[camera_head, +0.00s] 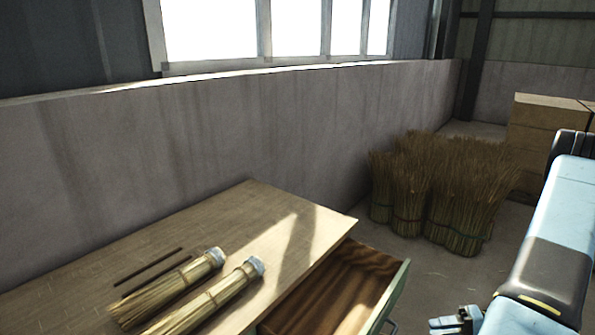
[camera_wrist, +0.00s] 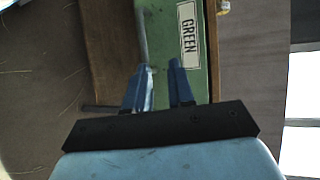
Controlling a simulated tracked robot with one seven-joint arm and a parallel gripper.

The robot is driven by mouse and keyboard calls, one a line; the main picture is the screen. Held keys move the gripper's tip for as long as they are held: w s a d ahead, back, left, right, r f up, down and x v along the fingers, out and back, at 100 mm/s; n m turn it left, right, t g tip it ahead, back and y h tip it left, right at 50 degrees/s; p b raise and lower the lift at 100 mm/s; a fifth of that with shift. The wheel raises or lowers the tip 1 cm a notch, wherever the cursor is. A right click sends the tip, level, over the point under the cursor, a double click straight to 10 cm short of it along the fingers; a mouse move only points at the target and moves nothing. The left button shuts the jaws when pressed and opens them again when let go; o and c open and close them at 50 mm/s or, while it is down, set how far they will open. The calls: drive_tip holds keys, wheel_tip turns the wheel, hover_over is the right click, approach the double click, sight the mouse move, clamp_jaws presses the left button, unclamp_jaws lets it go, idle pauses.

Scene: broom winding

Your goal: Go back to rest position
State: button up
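The wooden table (camera_head: 225,225) stands at the lower left of the head view. Its drawer (camera_head: 345,290) is pulled out, with bare brown wood showing inside. The drawer's green front shows in the wrist view with a "GREEN" label (camera_wrist: 188,30). My gripper (camera_wrist: 163,68) points toward this green front. Its two blue fingers are apart, with nothing visible between them. In the head view, part of the gripper end (camera_head: 458,320) shows at the bottom, right of the drawer, and my arm runs along the right edge. Whether the fingers touch the drawer cannot be told.
Two straw bundles (camera_head: 165,290) (camera_head: 215,300) with pale ends and two thin dark sticks (camera_head: 150,270) lie on the table. Several straw sheaves (camera_head: 440,190) stand on the floor behind. Cardboard boxes (camera_head: 545,130) are stacked at the right. A low wall (camera_head: 200,140) runs behind the table.

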drive_tip(key=w+a+r+n+g+h, duration=0.1)
drive_tip(key=a+r+g+h, duration=0.15)
drive_tip(key=r, duration=0.65)
drive_tip(key=w+a+r+n+g+h, duration=0.1)
drive_tip(key=a+r+h, duration=0.2)
drive_tip(key=r, duration=0.5)
drive_tip(key=w+a+r+n+g+h, duration=0.1)
drive_tip(key=a+r+n+h, duration=0.15)
drive_tip(key=r, duration=0.65)
drive_tip(key=s+a+r+t+h, duration=0.3)
drive_tip(key=s+r, duration=0.3)
drive_tip(key=r, duration=0.3)
drive_tip(key=s+a+r+m+t+h, duration=0.1)
drive_tip(key=s+a+r+t+h, duration=0.2)
drive_tip(key=s+a+r, duration=0.3)
wheel_tip(320, 180, up, 4)
drive_tip(key=shift+f+t+h, duration=0.1)
drive_tip(key=shift+t+h, duration=0.2)
drive_tip(key=shift+t, duration=0.45)
drive_tip(key=shift+w+a, duration=0.1)
